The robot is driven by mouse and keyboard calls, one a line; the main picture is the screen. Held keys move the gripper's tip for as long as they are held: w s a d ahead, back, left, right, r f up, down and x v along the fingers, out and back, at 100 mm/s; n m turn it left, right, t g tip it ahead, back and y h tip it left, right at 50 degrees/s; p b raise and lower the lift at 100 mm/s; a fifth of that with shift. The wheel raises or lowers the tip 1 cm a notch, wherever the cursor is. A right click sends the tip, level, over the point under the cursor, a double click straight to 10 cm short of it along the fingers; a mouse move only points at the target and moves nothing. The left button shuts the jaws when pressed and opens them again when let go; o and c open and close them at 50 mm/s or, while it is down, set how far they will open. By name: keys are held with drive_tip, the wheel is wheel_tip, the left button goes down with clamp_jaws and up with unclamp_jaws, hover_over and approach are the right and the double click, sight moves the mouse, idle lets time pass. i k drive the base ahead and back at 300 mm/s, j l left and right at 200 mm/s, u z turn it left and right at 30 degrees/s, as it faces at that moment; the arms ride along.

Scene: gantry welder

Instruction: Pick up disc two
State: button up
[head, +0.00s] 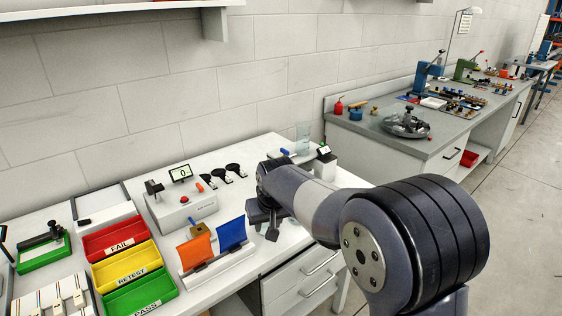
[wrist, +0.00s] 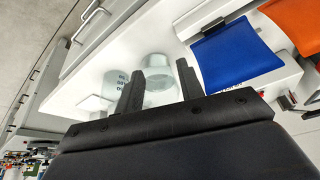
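Several small black discs (head: 220,176) with white tags stand in a row at the back of the white bench in the head view. I cannot read the tags, so I cannot tell which is disc two. My gripper (head: 264,226) is above the front of the bench, to the right of the blue panel and apart from the discs. In the wrist view my gripper (wrist: 160,75) has its two fingers well apart, with nothing held between them. No disc can be made out in the wrist view.
A rack (head: 218,267) holds orange (head: 196,250) and blue (head: 232,233) panels beside my gripper. A grey tester box (head: 184,211) stands left of the discs. Red, yellow and green trays (head: 138,293) are further left. A clear beaker (head: 302,137) stands at the back right.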

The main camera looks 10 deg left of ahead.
sight(220, 173)
drive_tip(key=i+l+z, duration=0.25)
drive_tip(key=i+z, duration=0.3)
drive_tip(key=i+u, duration=0.15)
drive_tip(key=u, duration=0.3)
drive_tip(key=i+u, duration=0.2)
drive_tip(key=u, duration=0.3)
drive_tip(key=i+j+u, duration=0.25)
drive_tip(key=i, duration=0.4)
drive_tip(key=k+l, duration=0.05)
drive_tip(key=l, duration=0.05)
